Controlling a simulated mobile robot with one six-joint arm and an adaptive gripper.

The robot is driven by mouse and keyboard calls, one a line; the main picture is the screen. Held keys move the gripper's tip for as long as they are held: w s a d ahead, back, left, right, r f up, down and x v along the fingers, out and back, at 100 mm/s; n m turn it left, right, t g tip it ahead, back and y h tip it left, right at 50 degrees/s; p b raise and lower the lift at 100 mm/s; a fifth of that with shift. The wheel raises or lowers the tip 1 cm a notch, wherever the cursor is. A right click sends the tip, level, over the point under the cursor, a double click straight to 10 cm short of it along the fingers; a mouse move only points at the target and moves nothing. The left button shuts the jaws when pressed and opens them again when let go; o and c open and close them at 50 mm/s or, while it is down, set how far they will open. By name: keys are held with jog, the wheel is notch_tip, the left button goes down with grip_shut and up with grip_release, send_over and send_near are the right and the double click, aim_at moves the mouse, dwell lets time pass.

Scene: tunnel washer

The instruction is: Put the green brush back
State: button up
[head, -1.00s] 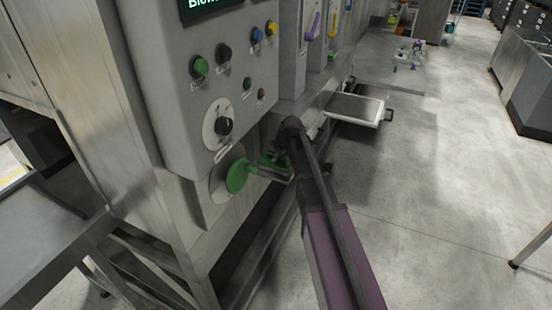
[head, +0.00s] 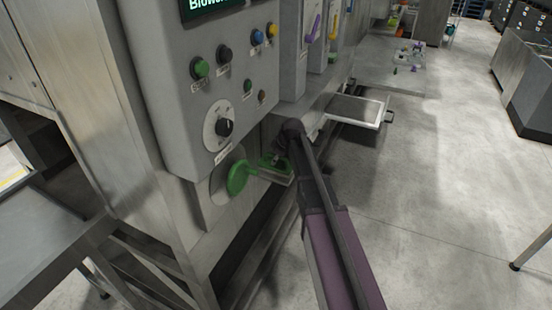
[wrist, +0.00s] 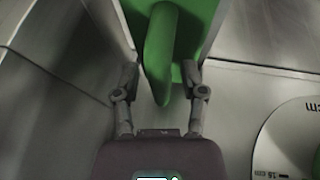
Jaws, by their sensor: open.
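My gripper (wrist: 160,72) is open in the wrist view, with one finger on each side of a green handle. I take this handle to be the green brush (wrist: 157,58); it shows a gap to each finger. A broader green surface (wrist: 205,12) lies behind it, inside what looks like a grey holder. In the head view, my gripper is at the end of my arm, mostly hidden behind the wrist. Just left of it, a green piece (head: 270,161) sits in a small grey holder (head: 277,178) low on the machine. The brush's head is not clear.
A round green part (head: 237,178) stands on a pale disc (head: 217,203) left of the holder; the disc's markings show in the wrist view (wrist: 290,150). The control panel (head: 215,75) overhangs this spot. A shallow tray (head: 355,110) projects beyond my arm.

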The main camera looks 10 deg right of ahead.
jog(key=p+v, duration=1.1)
jog(key=v, duration=0.1)
dwell(0.5)
jog(key=shift+s, duration=0.1)
dwell(0.5)
jog(key=s+a+m+g+h, duration=0.1)
jog(key=s+m, duration=0.4)
jog(key=s, duration=0.7)
jog(key=s+a+f+m+g+h, duration=0.1)
jog(key=s+m+g, duration=0.2)
jog(key=s, duration=0.9)
jog(key=m, duration=0.3)
jog(key=shift+s+a+f+h, duration=0.3)
jog(key=shift+s+a, duration=0.05)
